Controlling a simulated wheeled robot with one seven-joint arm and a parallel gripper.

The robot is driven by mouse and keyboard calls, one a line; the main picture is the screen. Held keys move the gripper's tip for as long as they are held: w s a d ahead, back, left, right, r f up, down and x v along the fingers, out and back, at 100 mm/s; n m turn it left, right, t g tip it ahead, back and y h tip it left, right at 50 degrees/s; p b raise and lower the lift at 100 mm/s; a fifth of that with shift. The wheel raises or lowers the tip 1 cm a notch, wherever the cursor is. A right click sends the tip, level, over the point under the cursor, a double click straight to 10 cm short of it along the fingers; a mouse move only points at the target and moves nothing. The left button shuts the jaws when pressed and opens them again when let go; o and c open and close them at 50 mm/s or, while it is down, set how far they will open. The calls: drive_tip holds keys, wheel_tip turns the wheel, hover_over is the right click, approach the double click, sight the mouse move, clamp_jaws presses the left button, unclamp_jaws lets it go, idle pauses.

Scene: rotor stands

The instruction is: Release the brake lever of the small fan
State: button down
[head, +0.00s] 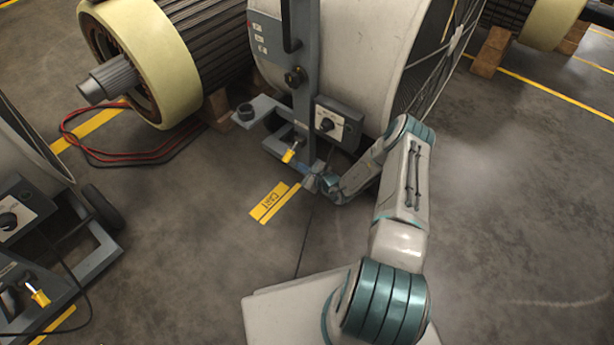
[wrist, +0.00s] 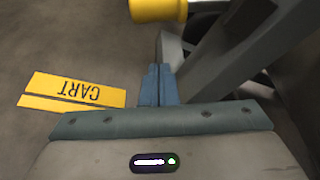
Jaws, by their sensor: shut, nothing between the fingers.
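A yellow-tipped lever (head: 290,154) sits low on the grey frame of the middle fan (head: 352,50). Its yellow grip (wrist: 158,9) shows at the top edge of the wrist view, partly cut off. My gripper (head: 306,169) is low beside the frame, just right of and below the lever. In the wrist view its blue fingers (wrist: 158,76) are together, empty, a little short of the yellow grip. A second fan (head: 20,160) at the left edge has a similar yellow-tipped lever (head: 39,296). The frames do not settle which fan is the small one.
A control box with a knob (head: 338,126) hangs on the middle fan's frame, close to my wrist. A yellow CART floor label (head: 273,202) lies left of my gripper. Red and black cables (head: 125,155) lie near the rotor (head: 150,60). Floor at right is clear.

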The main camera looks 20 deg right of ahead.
sight(292, 151)
drive_tip(key=shift+w+a+r+b, duration=0.3)
drive_tip(key=shift+a+r+b, duration=0.05)
drive_tip(key=shift+a+r, duration=0.35)
drive_tip(key=shift+w+a+r+b, duration=0.3)
drive_tip(key=shift+a+r+b, duration=0.05)
drive_tip(key=shift+a+r, duration=0.35)
